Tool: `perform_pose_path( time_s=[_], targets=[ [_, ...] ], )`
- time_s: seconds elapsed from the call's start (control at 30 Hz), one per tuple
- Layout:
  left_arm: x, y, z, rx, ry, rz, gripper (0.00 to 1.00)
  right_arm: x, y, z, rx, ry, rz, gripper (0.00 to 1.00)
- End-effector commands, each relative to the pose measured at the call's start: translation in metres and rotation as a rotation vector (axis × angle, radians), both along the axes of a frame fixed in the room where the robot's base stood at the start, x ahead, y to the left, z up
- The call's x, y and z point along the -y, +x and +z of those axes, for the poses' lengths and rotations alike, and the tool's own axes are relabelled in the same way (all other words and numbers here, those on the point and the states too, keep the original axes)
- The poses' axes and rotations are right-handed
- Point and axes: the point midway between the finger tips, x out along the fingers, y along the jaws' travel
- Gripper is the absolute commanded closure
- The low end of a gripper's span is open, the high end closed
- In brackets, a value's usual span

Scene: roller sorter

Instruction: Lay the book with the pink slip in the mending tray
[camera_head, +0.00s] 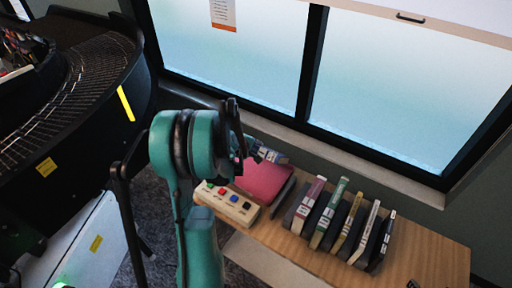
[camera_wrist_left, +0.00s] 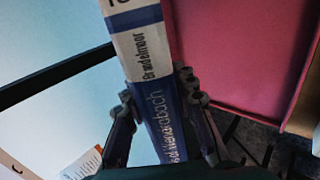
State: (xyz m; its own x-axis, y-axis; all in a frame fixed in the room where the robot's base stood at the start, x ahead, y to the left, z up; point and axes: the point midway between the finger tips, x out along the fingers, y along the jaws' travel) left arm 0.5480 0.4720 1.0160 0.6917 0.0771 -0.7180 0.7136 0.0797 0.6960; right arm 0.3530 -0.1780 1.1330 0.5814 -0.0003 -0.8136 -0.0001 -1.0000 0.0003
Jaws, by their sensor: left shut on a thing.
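My left gripper (camera_head: 243,146) is shut on a book (camera_head: 268,154) with a white and blue spine. In the left wrist view the book (camera_wrist_left: 150,75) runs between the two fingers (camera_wrist_left: 160,112), its spine lettering facing the camera. No pink slip shows on the visible part of this book. The mending tray, with a pink inside (camera_head: 262,182), lies on the wooden bench just below the held book. The tray's pink floor (camera_wrist_left: 240,45) also shows beside the book in the wrist view. My wrist hides part of the tray. My right gripper is not in view.
A button box (camera_head: 228,204) stands in front of the tray. Several upright books (camera_head: 335,215) stand right of it. A window (camera_head: 400,90) is behind. A curved roller conveyor (camera_head: 75,95) is at left.

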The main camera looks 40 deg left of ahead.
Motion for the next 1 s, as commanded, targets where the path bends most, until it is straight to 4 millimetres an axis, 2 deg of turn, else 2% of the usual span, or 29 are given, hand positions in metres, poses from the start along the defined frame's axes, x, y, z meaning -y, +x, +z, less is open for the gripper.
perform_pose_path(
  time_s=[0.1,0.5,0.93,0.97,1.0],
  targets=[
    [0.000,0.001,-0.015,0.002,0.000,0.001,1.00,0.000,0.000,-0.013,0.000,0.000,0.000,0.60],
    [0.000,0.000,-0.052,0.001,-0.001,0.001,1.00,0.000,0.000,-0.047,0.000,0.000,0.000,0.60],
    [0.000,0.000,-0.056,0.001,-0.001,0.001,1.00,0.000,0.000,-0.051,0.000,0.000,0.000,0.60],
    [0.000,0.000,-0.056,0.001,-0.001,0.001,0.68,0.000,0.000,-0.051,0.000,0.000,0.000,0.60],
    [0.000,0.000,-0.056,0.001,-0.001,0.001,0.57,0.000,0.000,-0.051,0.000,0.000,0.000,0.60]
  ],
)
